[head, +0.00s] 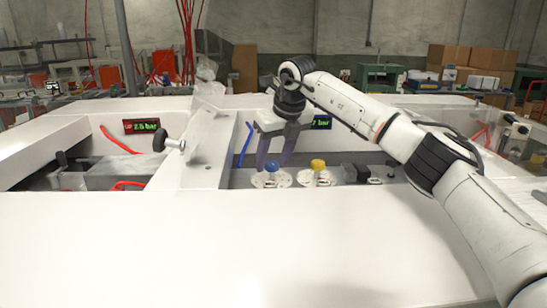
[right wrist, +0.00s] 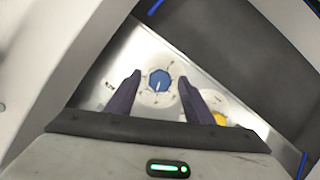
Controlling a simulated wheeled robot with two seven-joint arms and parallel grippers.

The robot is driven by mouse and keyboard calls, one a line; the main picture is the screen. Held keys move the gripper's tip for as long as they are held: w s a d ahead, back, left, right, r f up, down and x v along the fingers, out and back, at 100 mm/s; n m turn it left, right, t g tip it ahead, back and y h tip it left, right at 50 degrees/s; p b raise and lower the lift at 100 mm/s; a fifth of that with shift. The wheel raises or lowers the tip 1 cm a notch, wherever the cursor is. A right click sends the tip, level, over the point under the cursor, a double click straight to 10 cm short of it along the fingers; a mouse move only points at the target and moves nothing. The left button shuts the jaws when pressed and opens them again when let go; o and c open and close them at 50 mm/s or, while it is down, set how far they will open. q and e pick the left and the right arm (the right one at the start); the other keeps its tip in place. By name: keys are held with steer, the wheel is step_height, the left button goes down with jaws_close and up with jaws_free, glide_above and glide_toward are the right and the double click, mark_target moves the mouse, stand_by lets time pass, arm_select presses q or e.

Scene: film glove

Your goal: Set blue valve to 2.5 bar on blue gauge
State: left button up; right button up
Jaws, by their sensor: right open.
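The blue valve (head: 271,166) is a round knob on a white dial plate in the right-hand recess. It also shows in the right wrist view (right wrist: 159,79), with a light pointer mark on its face. My right gripper (head: 275,158) is open. Its two dark fingers stand on either side of the blue valve, with visible gaps in the wrist view. A dark display with green text (head: 321,121) sits behind my right arm, which hides its number; only "bar" reads. My left gripper is not in view.
A yellow knob (head: 318,165) stands just right of the blue valve, with a black fitting (head: 362,174) beyond it. A red-framed display (head: 141,126) and a black-handled clamp (head: 165,139) are at left. The white front surface (head: 230,245) is clear.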

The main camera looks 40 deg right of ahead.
steer(key=c, duration=1.1)
steer(key=shift+o, duration=0.3)
steer(key=shift+n+y, duration=0.3)
steer(key=shift+n, duration=0.5)
steer(key=shift+r, duration=0.1)
steer(key=o, duration=1)
steer(key=shift+o, duration=0.2)
steer(key=b+v, duration=0.1)
steer(key=v, duration=0.9)
steer(key=shift+r, duration=0.15)
